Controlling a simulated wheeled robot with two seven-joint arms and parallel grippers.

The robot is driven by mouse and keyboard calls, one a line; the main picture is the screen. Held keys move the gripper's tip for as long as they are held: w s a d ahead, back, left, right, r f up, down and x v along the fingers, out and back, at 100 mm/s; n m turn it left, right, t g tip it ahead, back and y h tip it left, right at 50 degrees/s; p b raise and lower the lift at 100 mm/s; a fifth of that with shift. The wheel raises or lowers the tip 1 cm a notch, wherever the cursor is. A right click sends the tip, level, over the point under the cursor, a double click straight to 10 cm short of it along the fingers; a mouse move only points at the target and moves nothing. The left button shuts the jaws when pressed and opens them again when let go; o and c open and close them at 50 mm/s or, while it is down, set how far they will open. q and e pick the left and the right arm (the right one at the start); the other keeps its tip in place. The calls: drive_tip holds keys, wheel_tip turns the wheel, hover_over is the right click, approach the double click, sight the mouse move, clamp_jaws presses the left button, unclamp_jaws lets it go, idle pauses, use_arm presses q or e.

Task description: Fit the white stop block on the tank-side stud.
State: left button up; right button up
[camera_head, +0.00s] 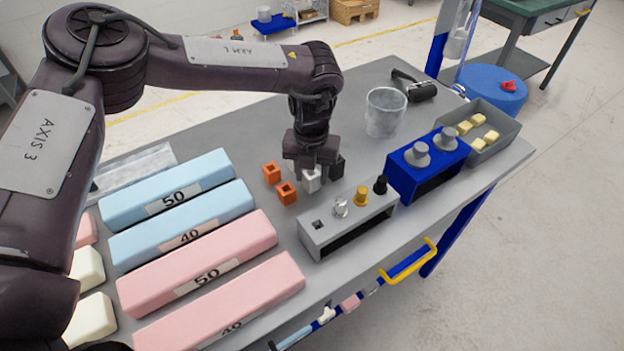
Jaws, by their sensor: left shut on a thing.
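My left gripper (312,168) points straight down and is shut on the white stop block (311,183). The block's lower part shows below the fingers; I cannot tell whether it touches the table. A black block (337,166) stands close beside it on the right. Two orange blocks with square holes, one at the back (271,173) and one nearer (287,193), lie to the left. A blue box (403,178) to the right has two grey stepped studs on top, a nearer one (417,154) and a farther one (445,140). My right gripper is not in view.
A grey stand (312,241) with silver, yellow and black knobs sits in front of the gripper. A clear beaker (385,115) stands behind the blue box. A grey tray (506,131) holds several yellow pieces. Blue and pink foam bars (245,240) fill the left.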

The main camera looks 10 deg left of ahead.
use_arm(q)
drive_tip(key=shift+r, duration=0.15)
drive_tip(key=shift+r+p, duration=1.9)
drive_tip(key=shift+r, duration=0.3)
